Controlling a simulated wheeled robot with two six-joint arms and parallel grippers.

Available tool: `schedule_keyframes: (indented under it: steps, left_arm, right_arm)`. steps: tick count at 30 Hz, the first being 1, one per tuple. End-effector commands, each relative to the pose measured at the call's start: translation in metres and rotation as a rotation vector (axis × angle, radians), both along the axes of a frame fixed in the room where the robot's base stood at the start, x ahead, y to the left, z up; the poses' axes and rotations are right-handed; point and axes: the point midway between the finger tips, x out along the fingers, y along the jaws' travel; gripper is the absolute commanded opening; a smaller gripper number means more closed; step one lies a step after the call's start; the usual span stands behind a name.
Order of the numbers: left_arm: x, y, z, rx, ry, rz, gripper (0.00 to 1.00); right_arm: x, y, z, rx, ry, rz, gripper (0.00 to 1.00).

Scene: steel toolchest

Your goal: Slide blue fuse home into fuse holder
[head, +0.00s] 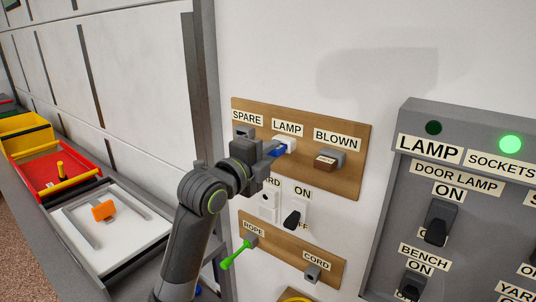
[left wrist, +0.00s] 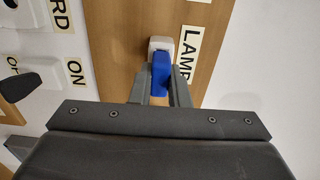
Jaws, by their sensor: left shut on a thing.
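The blue fuse (head: 275,151) is held between the fingers of my left gripper (head: 270,152), which is shut on it. In the left wrist view the blue fuse (left wrist: 161,74) shows between the two fingers (left wrist: 161,92). Its far end meets the white fuse holder (left wrist: 161,45) under the LAMP label. The holder (head: 289,144) also shows in the head view on the wooden board. I cannot tell how deep the fuse sits in it. My right gripper is not in view.
The wooden board (head: 352,178) also carries a SPARE holder (head: 243,131), partly behind my arm, and a BLOWN holder (head: 330,160) with a brown piece. Below are switches (head: 294,218) and a lower board with a green item (head: 238,254). A grey switch panel (head: 390,190) stands right.

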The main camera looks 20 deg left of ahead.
Motion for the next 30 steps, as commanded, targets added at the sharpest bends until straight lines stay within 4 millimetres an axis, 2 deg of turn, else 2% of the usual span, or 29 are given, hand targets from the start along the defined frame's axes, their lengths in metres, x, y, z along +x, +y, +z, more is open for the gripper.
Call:
schedule_keyframes:
  steps: [6, 7, 12, 13, 23, 26, 30]
  left_arm:
    - [0.005, -0.002, 0.0, 0.0, -0.001, 0.0, 0.0]
    - [0.005, -0.002, 0.0, 0.0, -0.001, 0.0, 0.17]
    - [0.005, -0.002, 0.0, 0.0, -0.001, 0.0, 0.39]
    - [0.005, -0.002, 0.0, 0.0, -0.001, 0.0, 0.41]
    - [0.002, -0.001, -0.001, 0.001, 0.0, 0.0, 0.41]
    - [-0.006, 0.003, -0.001, 0.001, -0.001, 0.001, 0.41]
    - [-0.026, 0.01, -0.003, 0.005, -0.004, 0.002, 0.41]
  right_arm:
    - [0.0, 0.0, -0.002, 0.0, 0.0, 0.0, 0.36]
    - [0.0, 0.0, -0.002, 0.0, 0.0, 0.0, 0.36]
    - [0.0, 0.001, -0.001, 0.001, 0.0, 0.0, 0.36]
    - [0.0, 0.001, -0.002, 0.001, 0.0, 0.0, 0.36]
    - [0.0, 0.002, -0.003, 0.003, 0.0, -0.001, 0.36]
    - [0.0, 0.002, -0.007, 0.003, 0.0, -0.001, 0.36]
    - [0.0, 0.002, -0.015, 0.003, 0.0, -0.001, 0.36]
